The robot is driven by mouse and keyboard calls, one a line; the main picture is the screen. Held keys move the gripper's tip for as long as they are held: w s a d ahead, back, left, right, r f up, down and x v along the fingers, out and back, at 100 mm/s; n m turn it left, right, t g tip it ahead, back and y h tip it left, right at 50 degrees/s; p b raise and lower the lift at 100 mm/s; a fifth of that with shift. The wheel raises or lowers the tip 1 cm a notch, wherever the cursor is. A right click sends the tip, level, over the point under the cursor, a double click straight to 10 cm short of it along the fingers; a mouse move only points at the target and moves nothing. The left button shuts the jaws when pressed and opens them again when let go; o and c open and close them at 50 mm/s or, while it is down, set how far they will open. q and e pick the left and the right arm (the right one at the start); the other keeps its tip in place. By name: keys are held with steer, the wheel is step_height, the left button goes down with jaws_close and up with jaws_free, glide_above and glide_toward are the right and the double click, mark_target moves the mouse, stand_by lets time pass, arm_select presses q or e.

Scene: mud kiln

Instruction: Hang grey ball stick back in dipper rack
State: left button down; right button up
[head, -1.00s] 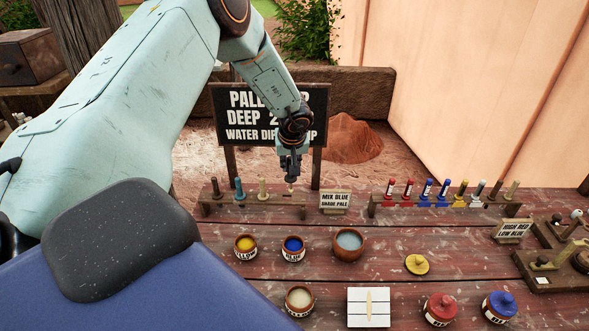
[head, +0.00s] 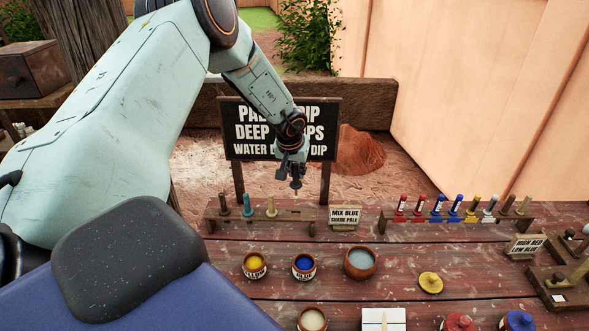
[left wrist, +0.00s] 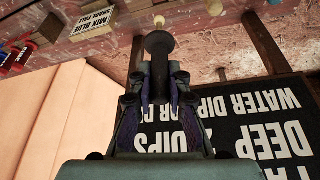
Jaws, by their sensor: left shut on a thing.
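My left gripper (head: 296,180) points down in the head view and is shut on a small stick. In the left wrist view the held stick (left wrist: 158,45) shows a dark flared part and a small pale end; its grey ball cannot be made out. The dipper rack (head: 290,224), a low wooden rack, stands at the back of the table, with brown, teal and cream sticks in its left and middle. The stick's lower end appears above and behind the rack's right part, apart from it. My right gripper is not in view.
A small "MIX BLUE" sign (head: 345,215) stands just right of the rack. A second rack (head: 440,216) holds several coloured sticks. A yellow pot (head: 255,266), blue pot (head: 304,267) and water bowl (head: 361,262) stand in front. A black sign (head: 280,130) is behind.

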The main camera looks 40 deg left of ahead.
mark_target(296, 184)
arm_select(q)
step_height(296, 184, down, 2)
steer(key=shift+d+b, duration=0.15)
steer(key=shift+b, duration=0.35)
step_height(296, 184, down, 3)
steer(key=shift+s+r+b, duration=0.1)
steer(key=shift+r+b, duration=0.1)
steer(key=shift+b, duration=0.35)
steer(key=shift+f, duration=0.7)
steer(key=shift+w+r, duration=0.1)
steer(key=shift+w, duration=0.1)
steer(key=shift+s, duration=0.1)
steer(key=shift+s, duration=0.1)
steer(key=shift+a+b, duration=0.2)
steer(key=shift+b, duration=0.2)
steer(key=shift+b, duration=0.3)
